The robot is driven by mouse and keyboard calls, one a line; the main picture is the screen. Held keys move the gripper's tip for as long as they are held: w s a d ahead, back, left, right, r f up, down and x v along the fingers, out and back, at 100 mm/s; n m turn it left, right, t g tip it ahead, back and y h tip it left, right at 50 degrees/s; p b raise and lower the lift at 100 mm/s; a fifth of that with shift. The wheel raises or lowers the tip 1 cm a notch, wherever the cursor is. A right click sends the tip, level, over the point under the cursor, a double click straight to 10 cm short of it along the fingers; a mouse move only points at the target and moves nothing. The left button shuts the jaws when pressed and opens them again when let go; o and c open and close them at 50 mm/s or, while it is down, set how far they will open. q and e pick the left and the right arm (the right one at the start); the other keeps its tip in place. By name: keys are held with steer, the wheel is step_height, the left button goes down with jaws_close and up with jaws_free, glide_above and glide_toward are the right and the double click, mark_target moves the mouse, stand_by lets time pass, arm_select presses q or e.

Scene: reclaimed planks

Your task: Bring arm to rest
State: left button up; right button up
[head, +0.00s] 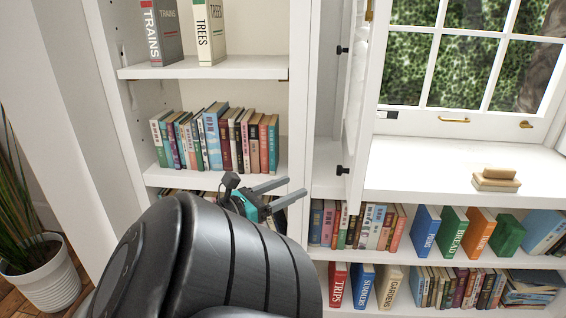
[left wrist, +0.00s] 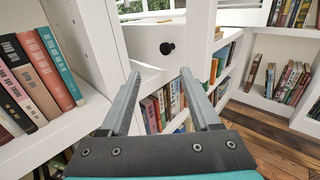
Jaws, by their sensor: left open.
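My left gripper (head: 295,189) is open and empty in the head view, in front of the white bookcase near its middle upright. Its two grey fingers point to the right and stand apart. In the left wrist view the same gripper (left wrist: 160,88) shows both fingers spread with nothing between them. Past the fingers there are white shelf edges and a row of books. My dark left arm covers the lower middle of the head view and hides part of the lower shelves. My right gripper is in neither view.
A shelf of books (head: 215,137) is behind and left of the gripper. A window sill (head: 420,165) holds a small stack of tan blocks (head: 496,180). A potted plant (head: 45,278) stands at lower left.

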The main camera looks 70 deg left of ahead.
arm_select(q)
steer(key=shift+s+d, duration=0.2)
steer(key=shift+s, duration=0.3)
steer(key=shift+w, duration=0.1)
